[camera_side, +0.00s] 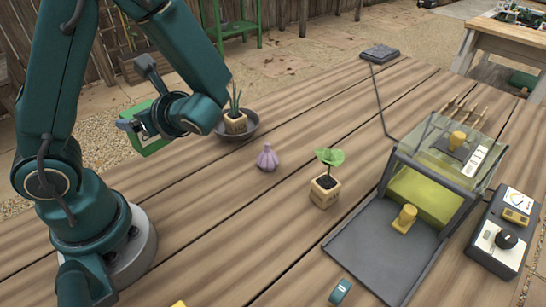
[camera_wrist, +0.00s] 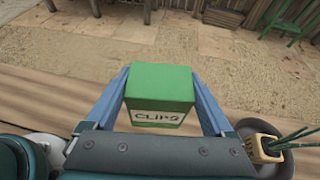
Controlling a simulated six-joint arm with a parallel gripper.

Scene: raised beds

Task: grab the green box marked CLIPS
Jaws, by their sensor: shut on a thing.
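The green box marked CLIPS (camera_wrist: 160,88) sits between the two blue fingers of my gripper (camera_wrist: 160,76) in the wrist view. The fingers press on its left and right sides, and the black lettering on its white front faces the camera. In the side view the green box (camera_side: 152,108) is at the left, partly hidden behind my gripper (camera_side: 138,127). It shows near the far edge of the wooden table; I cannot tell whether its bottom touches the planks.
A potted plant in a dark saucer (camera_side: 250,133) stands close to the right of my gripper. A garlic bulb (camera_side: 267,158), a seedling in a cube pot (camera_side: 324,191) and a glass-lidded case (camera_side: 435,180) stand on the table (camera_side: 215,215).

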